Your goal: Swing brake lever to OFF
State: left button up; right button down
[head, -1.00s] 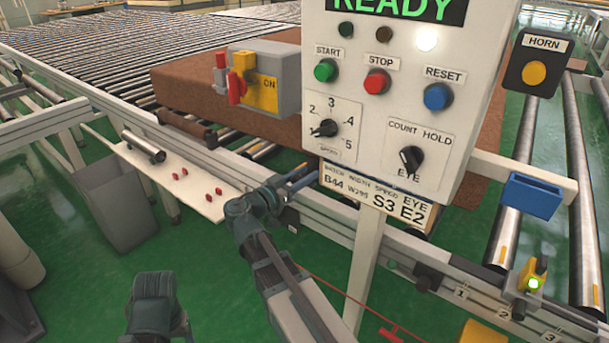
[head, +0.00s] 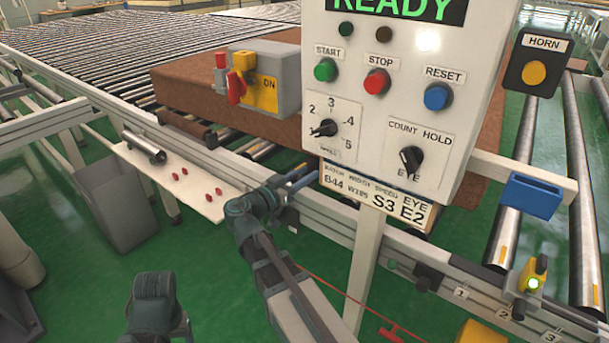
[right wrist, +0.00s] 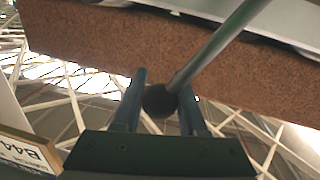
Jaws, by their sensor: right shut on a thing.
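In the right wrist view a grey-green rod with a round dark knob (right wrist: 160,100) runs up to the right; it looks like the brake lever. My right gripper (right wrist: 164,82) has its two blue fingers on either side of this knob, shut on it. In the head view the right gripper (head: 303,181) reaches the conveyor's side rail, just left of the control panel's lower edge. The lever is hidden or too small to tell there. No OFF mark for it can be seen.
The control panel (head: 470,40) on its white post stands close to my right arm. A brown mattress block (head: 190,88) lies on the rollers behind it. A grey box (head: 285,75) marked ON has a red handle. A white shelf (head: 140,165) with red pieces is at left.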

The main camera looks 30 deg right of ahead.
dwell(0.3)
jog(key=shift+w+a+r+n, duration=0.15)
jog(key=shift+w+n, duration=0.15)
jog(key=shift+w, duration=0.1)
jog(key=w+a+n, duration=0.1)
jog(key=w, duration=0.1)
jog(key=w+a+r+n, duration=0.1)
jog(key=w+n, duration=0.1)
jog(key=w, duration=0.1)
jog(key=w+a+n, duration=0.1)
jog(key=w, duration=0.1)
jog(key=shift+w+r+p, duration=0.2)
jog(key=shift+r+p, duration=0.05)
jog(key=shift+p, duration=0.15)
jog(key=w+a+n, duration=0.1)
jog(key=w, duration=0.1)
jog(key=w+f+n+b, duration=0.1)
jog(key=w+n, duration=0.1)
jog(key=w+a+n+b, duration=0.1)
jog(key=w, duration=0.1)
jog(key=shift+w+a+f+n+t, duration=0.15)
jog(key=shift+a+n+t, duration=0.2)
jog(key=shift+n+t, duration=0.05)
jog(key=shift+w+a+f+n+h+b, duration=0.25)
jog(key=shift+w+a+n+h+b, duration=0.1)
jog(key=shift+w+n, duration=0.3)
jog(key=shift+w, duration=0.15)
jog(key=shift+c, duration=2.2)
grip_release()
jog(key=shift+a, duration=0.15)
